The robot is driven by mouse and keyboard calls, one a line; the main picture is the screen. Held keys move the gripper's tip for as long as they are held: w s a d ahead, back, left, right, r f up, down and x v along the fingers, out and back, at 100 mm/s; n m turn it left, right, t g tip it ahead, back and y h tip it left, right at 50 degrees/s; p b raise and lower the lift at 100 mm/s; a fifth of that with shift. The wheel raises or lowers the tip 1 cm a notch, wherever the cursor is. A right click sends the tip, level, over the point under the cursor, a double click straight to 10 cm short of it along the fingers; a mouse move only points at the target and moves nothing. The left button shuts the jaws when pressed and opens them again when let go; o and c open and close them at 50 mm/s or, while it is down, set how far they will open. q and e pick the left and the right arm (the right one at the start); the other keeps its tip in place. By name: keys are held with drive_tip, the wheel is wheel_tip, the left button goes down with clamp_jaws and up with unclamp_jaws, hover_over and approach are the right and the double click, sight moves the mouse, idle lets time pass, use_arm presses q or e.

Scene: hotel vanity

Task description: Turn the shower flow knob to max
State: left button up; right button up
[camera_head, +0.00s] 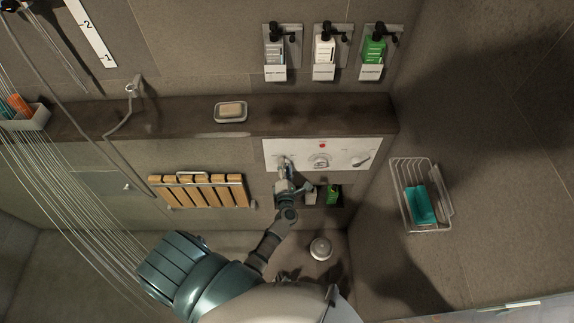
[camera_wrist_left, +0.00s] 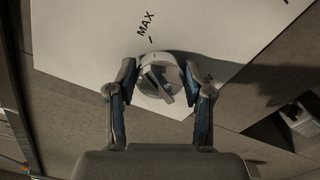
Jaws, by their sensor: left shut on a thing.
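A white control panel (camera_head: 340,153) on the wall carries several knobs and dials in the head view. My left gripper (camera_head: 284,170) reaches up to the knob at its left end and mostly covers it. In the left wrist view, the round grey knob (camera_wrist_left: 160,84) sits between the two fingers of my left gripper (camera_wrist_left: 158,74), which are shut on its sides. The knob's raised bar slants from upper left to lower right. A black MAX label (camera_wrist_left: 146,24) with a tick is printed on the panel above the knob. My right gripper is in neither view.
Above the panel runs a dark ledge (camera_head: 180,118) with a soap dish (camera_head: 231,112). Bottles hang higher up. A folded wooden seat (camera_head: 203,190) is left of my arm, a wire basket (camera_head: 402,212) to the right. Small bottles (camera_head: 333,193) stand just below the panel.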

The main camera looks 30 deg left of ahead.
use_arm(q)
drive_tip(key=shift+a+r+m+p, duration=0.3)
drive_tip(key=shift+m+p, duration=0.2)
drive_tip(key=shift+m, duration=0.5)
drive_tip(key=shift+m+p, duration=0.35)
drive_tip(key=shift+m, duration=0.25)
drive_tip(key=shift+a+r, duration=0.1)
drive_tip(key=o, duration=1.2)
drive_tip(key=shift+c, duration=0.2)
drive_tip(key=shift+s+f, duration=0.1)
drive_tip(key=shift+f, duration=0.1)
